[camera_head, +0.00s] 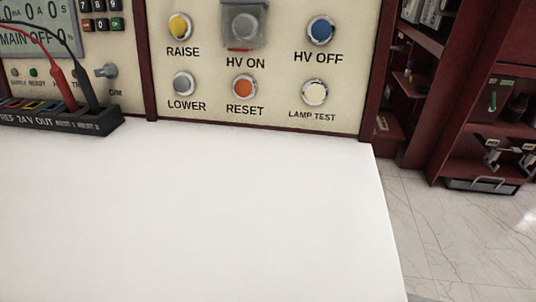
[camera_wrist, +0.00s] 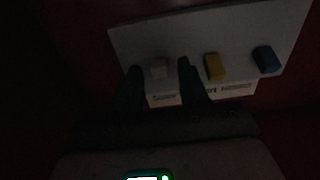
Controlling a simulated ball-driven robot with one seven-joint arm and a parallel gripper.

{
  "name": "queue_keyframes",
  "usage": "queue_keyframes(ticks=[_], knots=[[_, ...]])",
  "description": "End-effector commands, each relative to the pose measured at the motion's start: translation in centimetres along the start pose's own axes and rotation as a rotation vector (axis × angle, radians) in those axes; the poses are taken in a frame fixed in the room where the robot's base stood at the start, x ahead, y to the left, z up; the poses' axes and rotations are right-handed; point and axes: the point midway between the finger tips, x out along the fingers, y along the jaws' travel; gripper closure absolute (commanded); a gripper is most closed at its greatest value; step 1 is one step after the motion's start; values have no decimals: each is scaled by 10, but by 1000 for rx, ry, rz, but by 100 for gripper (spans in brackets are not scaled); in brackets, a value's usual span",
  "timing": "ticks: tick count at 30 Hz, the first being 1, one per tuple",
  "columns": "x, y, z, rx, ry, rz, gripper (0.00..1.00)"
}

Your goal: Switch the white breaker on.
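The white breaker (camera_wrist: 159,70) is a small pale block on a light grey panel (camera_wrist: 185,38) in the dark wrist view. My gripper (camera_wrist: 160,66) is open, with one dark finger to the left of the white breaker and one to its right. Gaps show between the breaker and both fingers. Whether the fingers are level with the breaker in depth, and whether it is on or off, I cannot tell. Neither the breaker nor my gripper shows in the head view.
A yellow breaker (camera_wrist: 214,67) stands just right of my right finger, with a blue breaker (camera_wrist: 265,60) farther right. The head view shows a bare white tabletop (camera_head: 190,215), a button panel (camera_head: 210,62), a black socket strip (camera_head: 85,122) with leads, and dark red shelves (camera_head: 465,100).

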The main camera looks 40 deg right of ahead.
Motion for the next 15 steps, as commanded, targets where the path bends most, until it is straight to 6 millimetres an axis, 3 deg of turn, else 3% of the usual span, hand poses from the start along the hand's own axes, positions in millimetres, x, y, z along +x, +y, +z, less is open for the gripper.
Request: queue_keyframes(ticks=[13,15], knots=[[0,0,0,0,0,0,100],[0,0,0,0,0,0,100]])
